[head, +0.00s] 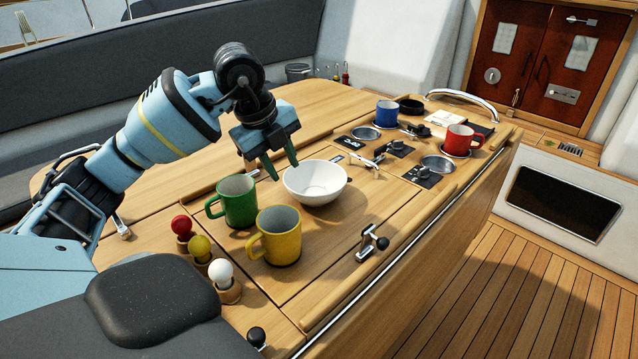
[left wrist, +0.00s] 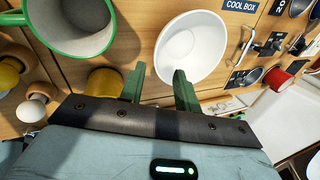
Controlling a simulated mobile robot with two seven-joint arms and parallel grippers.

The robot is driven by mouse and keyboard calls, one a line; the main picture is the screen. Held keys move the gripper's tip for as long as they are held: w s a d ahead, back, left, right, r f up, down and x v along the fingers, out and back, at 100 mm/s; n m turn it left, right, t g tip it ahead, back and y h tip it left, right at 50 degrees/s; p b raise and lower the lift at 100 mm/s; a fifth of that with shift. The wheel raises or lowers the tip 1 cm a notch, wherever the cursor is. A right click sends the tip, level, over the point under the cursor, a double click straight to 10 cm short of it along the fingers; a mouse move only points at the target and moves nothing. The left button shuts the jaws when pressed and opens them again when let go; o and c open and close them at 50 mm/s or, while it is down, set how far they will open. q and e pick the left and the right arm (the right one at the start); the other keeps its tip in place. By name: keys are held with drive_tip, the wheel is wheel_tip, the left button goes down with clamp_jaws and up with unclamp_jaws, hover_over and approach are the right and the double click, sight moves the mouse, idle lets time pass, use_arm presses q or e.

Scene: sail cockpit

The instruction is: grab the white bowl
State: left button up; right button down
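The white bowl (head: 316,183) stands upright and empty on the wooden table, near its middle. My left gripper (head: 282,170) is just above the bowl's left rim, its green fingers apart and pointing down. In the left wrist view the bowl (left wrist: 190,48) lies just beyond the fingertips, and the gripper (left wrist: 157,75) is open with nothing between the fingers. One finger appears to overlap the bowl's rim in that view; I cannot tell whether it touches. My right gripper does not show in either view.
A green mug (head: 238,203) and a yellow mug (head: 279,236) stand close to the bowl's left and front. Round-topped pegs (head: 222,272) are at the near left. A latch (head: 369,243) is right of the yellow mug. Blue (head: 387,113) and red (head: 459,139) mugs stand farther back.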

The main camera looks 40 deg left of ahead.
sight(290, 189)
use_arm(q)
drive_tip(key=shift+s+x, duration=0.2)
drive_tip(key=shift+x, duration=3.65)
drive_tip(key=shift+f, duration=0.1)
clamp_jaws()
